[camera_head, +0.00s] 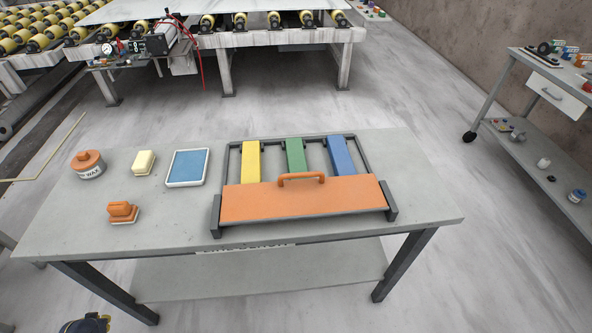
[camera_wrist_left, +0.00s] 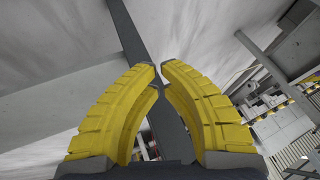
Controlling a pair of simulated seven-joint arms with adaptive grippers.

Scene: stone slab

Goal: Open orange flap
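The orange flap (camera_head: 300,200) lies flat across the front of a dark frame (camera_head: 217,212) on the stone-grey table. An orange handle (camera_head: 302,179) stands at its back edge. Yellow (camera_head: 250,162), green (camera_head: 295,155) and blue (camera_head: 341,155) strips show behind the flap. My left gripper (camera_head: 85,325) is at the bottom left, partly cut off, below and in front of the table, far from the flap. In the left wrist view its yellow fingers (camera_wrist_left: 159,68) come together at the tips with nothing between them. My right gripper is not in view.
A round orange-topped wax container (camera_head: 89,165), a cream block (camera_head: 144,162), an orange-handled block (camera_head: 123,212) and a blue-topped tray (camera_head: 187,183) sit on the table (camera_head: 420,190) left of the frame. A roller conveyor stands behind, a cart (camera_head: 545,135) at right.

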